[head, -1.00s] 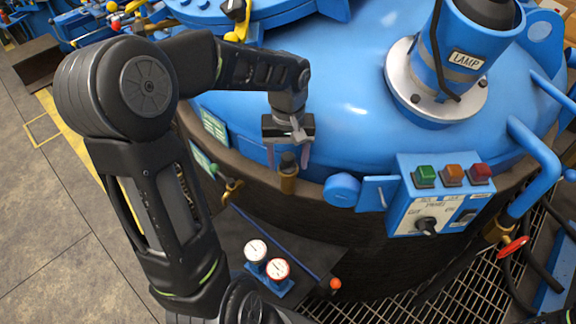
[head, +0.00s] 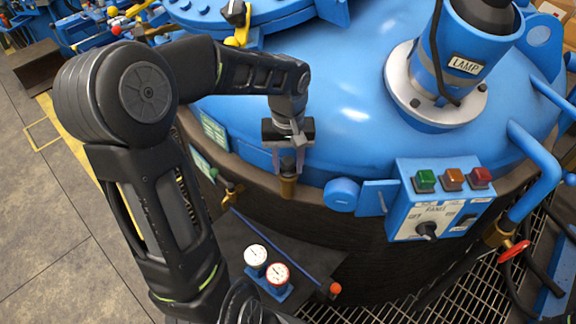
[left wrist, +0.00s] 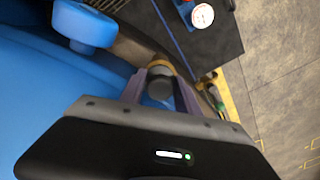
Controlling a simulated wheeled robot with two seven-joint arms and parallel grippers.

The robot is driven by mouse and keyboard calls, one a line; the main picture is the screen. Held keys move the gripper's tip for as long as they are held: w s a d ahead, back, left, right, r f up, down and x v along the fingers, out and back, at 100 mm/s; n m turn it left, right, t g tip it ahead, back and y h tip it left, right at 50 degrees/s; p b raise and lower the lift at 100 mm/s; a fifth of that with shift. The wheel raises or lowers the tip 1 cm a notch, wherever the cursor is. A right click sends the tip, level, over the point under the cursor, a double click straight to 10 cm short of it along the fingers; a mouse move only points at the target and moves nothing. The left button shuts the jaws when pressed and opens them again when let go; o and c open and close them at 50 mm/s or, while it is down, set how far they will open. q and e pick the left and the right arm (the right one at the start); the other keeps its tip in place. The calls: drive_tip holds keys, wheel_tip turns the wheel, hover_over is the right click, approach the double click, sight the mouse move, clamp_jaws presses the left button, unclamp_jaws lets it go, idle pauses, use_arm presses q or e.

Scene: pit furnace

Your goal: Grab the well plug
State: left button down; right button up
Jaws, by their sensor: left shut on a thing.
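The well plug (left wrist: 160,86) is a dark grey round cap in the top of a brass well (head: 288,187). The well stands at the rim of the blue furnace lid. My left gripper (head: 288,170) points down over it, with one finger on each side of the plug, and is shut on it. In the left wrist view the two fingers flank the plug, and the brass ring (left wrist: 160,66) shows behind it. The plug is mostly hidden by the fingers in the head view. My right gripper is not in view.
A blue control box (head: 438,200) with coloured buttons is to the right on the furnace side. Two gauges (head: 267,265) sit below the well. A brass valve (head: 231,194) is close left of the well.

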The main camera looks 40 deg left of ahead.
use_arm(q)
wheel_tip(320, 180, up, 10)
drive_tip(key=shift+f+b, duration=0.1)
drive_tip(key=shift+b, duration=0.4)
drive_tip(key=shift+s, duration=0.1)
idle(0.4)
